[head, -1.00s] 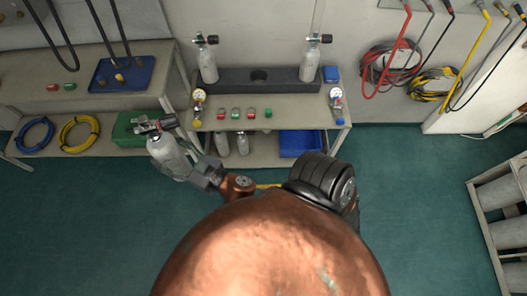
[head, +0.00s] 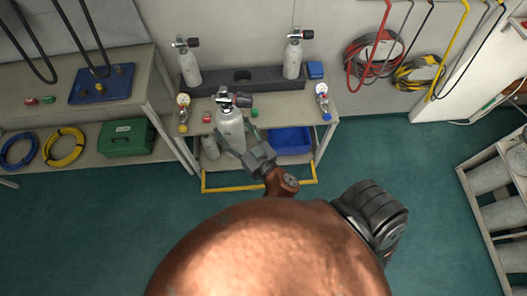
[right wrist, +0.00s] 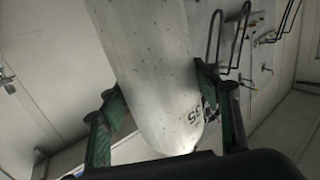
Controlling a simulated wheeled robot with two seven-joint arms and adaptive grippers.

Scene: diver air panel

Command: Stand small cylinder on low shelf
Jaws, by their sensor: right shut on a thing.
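My right gripper (head: 256,157) is shut on a grey-white cylinder (head: 230,132) with a black valve on top. The cylinder is nearly upright in front of the middle bench, hiding part of the bench top and low shelf. In the right wrist view, the fingers (right wrist: 165,105) are on either side of the cylinder's lower body (right wrist: 150,60). The low shelf is under the bench top. My left gripper is not in view.
Two cylinders (head: 189,65) (head: 292,57) stand in a dark rack (head: 242,80) at the bench's back. Gauges (head: 183,101) (head: 322,92) sit near its front corners. A yellow outline (head: 260,187) lies on the floor before it. A green case (head: 126,138) is on the left shelf.

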